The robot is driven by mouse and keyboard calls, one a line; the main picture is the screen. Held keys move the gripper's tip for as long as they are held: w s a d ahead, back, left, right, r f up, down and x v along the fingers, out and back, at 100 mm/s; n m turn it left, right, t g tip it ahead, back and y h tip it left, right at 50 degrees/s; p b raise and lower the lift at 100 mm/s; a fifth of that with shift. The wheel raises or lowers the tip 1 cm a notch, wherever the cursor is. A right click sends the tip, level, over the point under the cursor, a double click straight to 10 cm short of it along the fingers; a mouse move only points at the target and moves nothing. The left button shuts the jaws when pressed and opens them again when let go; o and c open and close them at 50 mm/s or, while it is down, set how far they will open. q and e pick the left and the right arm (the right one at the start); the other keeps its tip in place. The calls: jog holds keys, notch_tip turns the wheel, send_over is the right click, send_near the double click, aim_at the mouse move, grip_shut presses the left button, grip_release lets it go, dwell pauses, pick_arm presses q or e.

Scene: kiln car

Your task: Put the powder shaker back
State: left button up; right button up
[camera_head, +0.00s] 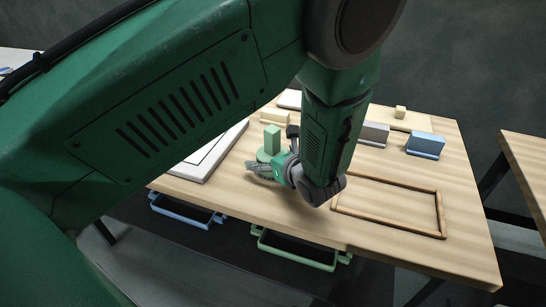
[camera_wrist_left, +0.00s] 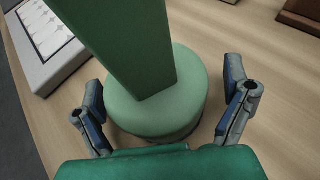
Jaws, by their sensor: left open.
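A green piece with a round base and a rectangular upright (camera_head: 272,139) stands on the wooden table (camera_head: 385,240), left of its middle. I take it to be the powder shaker, but no label shows. It fills the middle of the left wrist view (camera_wrist_left: 155,105), upright on the wood. My left gripper (camera_head: 272,153) is open, with one finger on each side of the round base. In the left wrist view small gaps show between the fingers and the base. In the head view the gripper partly hides the base. My right gripper is not in view.
A white tray (camera_head: 190,173) lies left of the green piece. A low wooden frame (camera_head: 440,212) is on the right. A grey block (camera_head: 374,133) and a blue block (camera_head: 425,145) stand behind it. Blue (camera_head: 184,216) and green (camera_head: 296,262) open holders hang below the front edge.

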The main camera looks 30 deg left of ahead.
pick_arm(q)
jog(key=shift+d, duration=0.1)
jog(key=shift+p+v, duration=0.45)
jog(key=shift+v, duration=0.65)
jog(key=shift+p+v, duration=1)
jog(key=shift+v, duration=1.9)
jog(key=shift+w+d, duration=0.15)
